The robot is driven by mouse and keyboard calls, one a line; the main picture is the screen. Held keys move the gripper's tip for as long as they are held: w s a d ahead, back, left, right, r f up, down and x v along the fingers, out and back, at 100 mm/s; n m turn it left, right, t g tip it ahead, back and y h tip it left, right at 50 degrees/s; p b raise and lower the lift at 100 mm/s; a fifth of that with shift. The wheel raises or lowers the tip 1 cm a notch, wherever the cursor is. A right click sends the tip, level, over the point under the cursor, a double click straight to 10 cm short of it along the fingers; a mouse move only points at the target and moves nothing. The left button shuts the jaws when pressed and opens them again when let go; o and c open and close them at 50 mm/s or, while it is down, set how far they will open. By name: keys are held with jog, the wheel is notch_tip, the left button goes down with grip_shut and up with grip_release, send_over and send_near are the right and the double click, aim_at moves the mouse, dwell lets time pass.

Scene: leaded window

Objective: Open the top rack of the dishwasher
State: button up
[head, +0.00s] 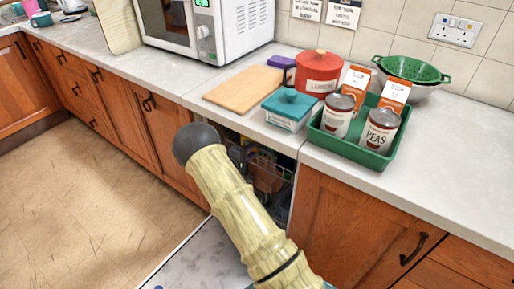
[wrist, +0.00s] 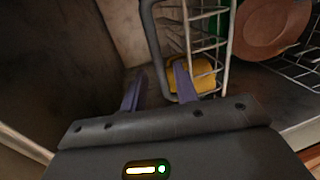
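The dishwasher (head: 283,150) stands open under the counter, with its door (head: 205,258) folded down. My arm covers much of the opening in the head view. A wire rack (wrist: 226,45) with a dark grey front frame (wrist: 154,45) shows in the wrist view; I take it to be the top rack. My gripper (wrist: 160,88) has its two purple fingers apart, and part of the frame appears between them. I cannot tell whether the fingers touch it. In the head view my gripper is mostly hidden behind my arm.
The rack area holds a yellow item (wrist: 194,76) and a reddish-brown round dish (wrist: 270,25). On the counter above are a cutting board (head: 243,89), a red pot (head: 318,70) and a green tray (head: 350,150) with cans. The floor (head: 80,200) at left is clear.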

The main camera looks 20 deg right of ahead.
jog(key=x, duration=0.4)
jog(key=shift+w+d, duration=0.1)
jog(key=shift+d, duration=0.1)
grip_shut()
